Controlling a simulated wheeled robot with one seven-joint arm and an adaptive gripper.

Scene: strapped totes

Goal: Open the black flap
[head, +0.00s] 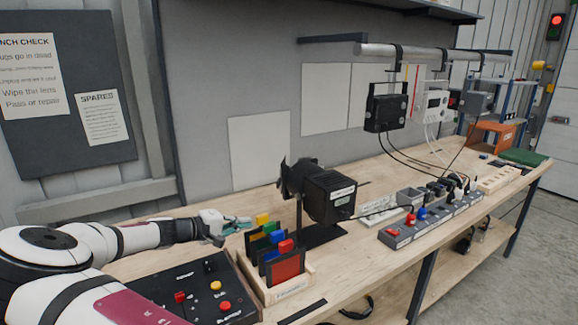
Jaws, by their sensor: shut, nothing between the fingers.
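A black boxy device (328,194) stands on a dark base on the bench, just right of my gripper in the head view. Black flap-like plates (291,178) stick out at its left end, seen nearly edge-on. I cannot tell which plate is the black flap or how far it is open. My gripper (240,223) is shut and empty, left of and below the plates and apart from them in the picture. Its teal fingertips show beside the colored cards, and the depth between them is hard to judge.
A wooden rack (277,292) with several colored cards stands just below my gripper. A black control panel (192,293) lies to its left. Power strips (431,217) with plugs lie to the right. A black box (386,108) hangs from a rail. Bare bench (365,262) lies in front.

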